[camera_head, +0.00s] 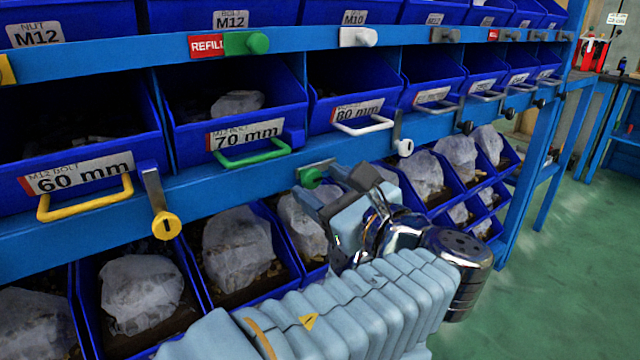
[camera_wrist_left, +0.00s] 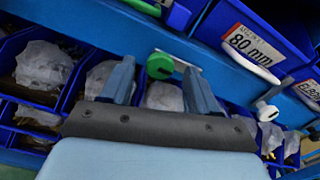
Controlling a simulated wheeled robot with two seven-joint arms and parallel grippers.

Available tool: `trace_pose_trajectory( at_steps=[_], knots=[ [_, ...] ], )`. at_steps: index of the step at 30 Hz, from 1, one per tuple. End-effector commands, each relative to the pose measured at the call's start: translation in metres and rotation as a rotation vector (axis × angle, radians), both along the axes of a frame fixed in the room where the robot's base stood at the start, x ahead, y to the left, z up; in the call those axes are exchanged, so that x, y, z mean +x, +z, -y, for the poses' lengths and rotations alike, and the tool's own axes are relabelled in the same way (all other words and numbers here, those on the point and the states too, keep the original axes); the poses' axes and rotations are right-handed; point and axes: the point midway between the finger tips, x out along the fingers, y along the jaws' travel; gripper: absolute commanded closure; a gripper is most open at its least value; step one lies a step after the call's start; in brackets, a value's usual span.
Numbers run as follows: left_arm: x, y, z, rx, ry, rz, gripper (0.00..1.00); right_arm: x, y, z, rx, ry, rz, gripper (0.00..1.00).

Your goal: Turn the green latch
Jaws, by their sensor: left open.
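The green latch (camera_head: 311,178) has a round green knob and a metal plate, on the blue rail below the 70 mm and 80 mm bins. In the head view its plate lies nearly flat along the rail, while the yellow latch's plate stands up. My left gripper (camera_head: 328,188) is open just in front of the knob. In the left wrist view the green knob (camera_wrist_left: 159,66) shows between the tips of my left gripper (camera_wrist_left: 158,74), nearer the left finger, with its plate reaching right. I cannot tell whether the fingers touch it. My right gripper is not in view.
A yellow latch (camera_head: 166,224) is to the left and a white latch (camera_head: 404,147) to the right on the same rail. The 70 mm bin has a green handle (camera_head: 252,152). Another green knob (camera_head: 258,42) is on the upper rail beside a red REFILL label. Bagged parts fill bins below.

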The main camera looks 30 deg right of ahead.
Motion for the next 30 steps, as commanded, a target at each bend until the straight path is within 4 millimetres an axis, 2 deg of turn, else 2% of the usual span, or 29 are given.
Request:
trace_pose_trajectory(
  at_steps=[4, 13, 24, 30],
  knots=[
    [0.011, -0.0001, -0.0009, 0.001, 0.0, 0.001, 0.4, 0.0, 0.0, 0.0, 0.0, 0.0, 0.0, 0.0],
    [0.0127, 0.0, -0.0009, 0.001, -0.001, 0.001, 0.41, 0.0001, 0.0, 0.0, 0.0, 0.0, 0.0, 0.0],
    [0.0124, 0.0, -0.001, 0.001, 0.0, 0.0, 0.96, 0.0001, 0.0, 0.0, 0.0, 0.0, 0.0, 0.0],
    [0.0122, -0.0003, -0.001, -0.015, 0.0, 0.001, 0.96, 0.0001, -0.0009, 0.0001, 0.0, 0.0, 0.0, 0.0]
  ],
)
